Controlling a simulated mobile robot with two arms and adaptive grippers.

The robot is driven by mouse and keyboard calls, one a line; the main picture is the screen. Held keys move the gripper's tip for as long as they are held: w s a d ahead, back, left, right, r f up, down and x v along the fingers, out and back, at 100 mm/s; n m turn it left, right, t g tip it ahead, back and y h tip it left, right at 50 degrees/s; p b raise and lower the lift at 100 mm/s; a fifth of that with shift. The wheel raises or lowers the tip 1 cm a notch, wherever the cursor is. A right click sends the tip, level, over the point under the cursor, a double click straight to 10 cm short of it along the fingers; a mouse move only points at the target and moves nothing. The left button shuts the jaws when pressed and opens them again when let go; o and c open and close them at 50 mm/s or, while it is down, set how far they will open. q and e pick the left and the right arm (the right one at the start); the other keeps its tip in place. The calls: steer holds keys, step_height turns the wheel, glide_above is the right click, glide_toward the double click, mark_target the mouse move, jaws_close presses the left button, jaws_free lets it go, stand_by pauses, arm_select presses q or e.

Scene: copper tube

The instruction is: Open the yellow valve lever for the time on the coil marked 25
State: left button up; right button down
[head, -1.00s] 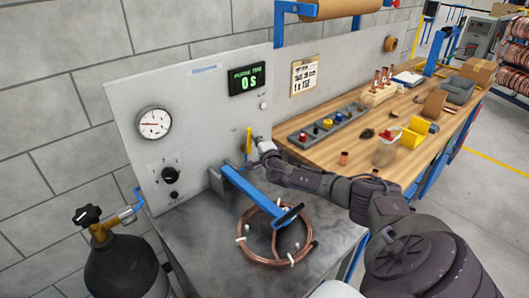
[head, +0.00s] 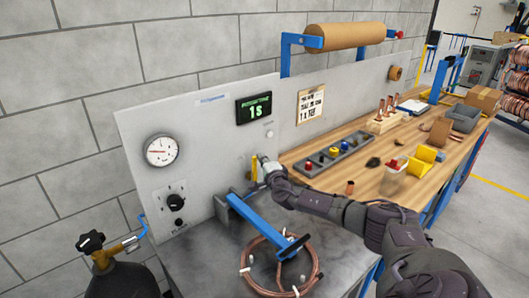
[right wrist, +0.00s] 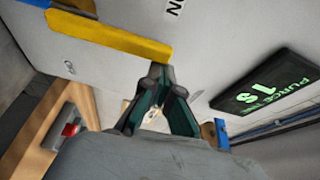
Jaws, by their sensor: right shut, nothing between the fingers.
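The yellow valve lever (head: 254,169) stands roughly upright on the grey panel. It also shows large in the right wrist view (right wrist: 110,35). My right gripper (head: 264,164) is shut and empty, just right of the lever. In the right wrist view its closed fingertips (right wrist: 160,72) are at the lever's free end; I cannot tell whether they touch. The purge timer (head: 254,108) reads 1 S in green. The copper coil (head: 258,291) lies on the metal bench top beneath a blue arm (head: 258,222). No marking on it is legible. My left gripper is not in view.
A pressure gauge (head: 161,150) and a black knob (head: 175,202) are on the panel's left. A gas cylinder (head: 120,282) stands at lower left. A wooden bench (head: 340,178) with a fittings tray (head: 333,154) is to the right. A note (head: 311,104) hangs above it.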

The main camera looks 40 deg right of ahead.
step_height(320, 180, up, 6)
steer(key=shift+r, duration=0.25)
stand_by(0.5)
